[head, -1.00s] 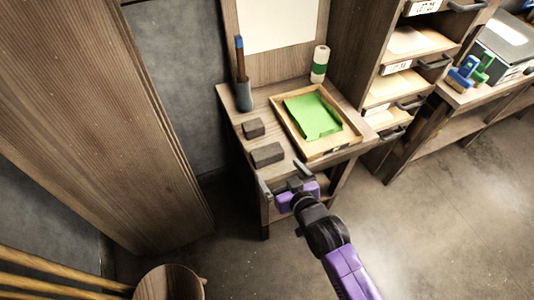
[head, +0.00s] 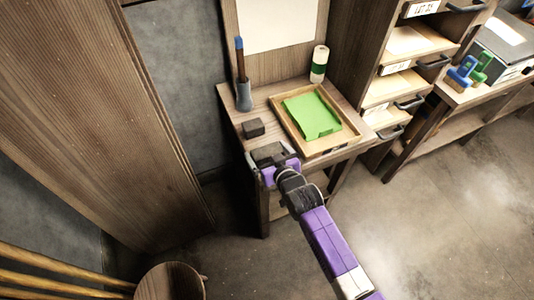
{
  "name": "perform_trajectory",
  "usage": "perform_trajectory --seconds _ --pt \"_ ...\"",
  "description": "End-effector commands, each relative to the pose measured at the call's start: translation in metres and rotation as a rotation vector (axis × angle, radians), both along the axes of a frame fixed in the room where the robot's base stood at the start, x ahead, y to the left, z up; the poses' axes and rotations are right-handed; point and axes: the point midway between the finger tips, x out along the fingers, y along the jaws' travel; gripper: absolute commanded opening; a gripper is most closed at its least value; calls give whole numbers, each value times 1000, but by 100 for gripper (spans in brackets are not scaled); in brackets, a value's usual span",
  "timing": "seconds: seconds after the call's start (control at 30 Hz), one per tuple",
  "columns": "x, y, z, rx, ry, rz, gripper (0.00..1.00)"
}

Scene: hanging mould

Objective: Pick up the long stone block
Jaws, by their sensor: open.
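The long stone block (head: 268,150) is a dark grey block lying near the front left part of the small wooden table. My purple and black gripper (head: 268,160) is at the table's front edge, right at the block, and its jaws are open. The gripper hides the near part of the block. I cannot tell whether the fingers touch it. A shorter dark stone block (head: 253,128) lies just behind it.
A wooden tray (head: 345,143) with green sheets (head: 312,115) takes up the right of the table (head: 228,101). A grey holder (head: 244,97) and a white-green roll (head: 319,64) stand at the back. A drawer cabinet (head: 352,50) rises at right.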

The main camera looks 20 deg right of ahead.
Motion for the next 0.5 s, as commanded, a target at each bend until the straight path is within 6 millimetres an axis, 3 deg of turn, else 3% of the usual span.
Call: perform_trajectory --seconds 0.17,0.5 --pt "0 0 0 0 0 0 100" --pt "0 0 0 0 0 0 35"
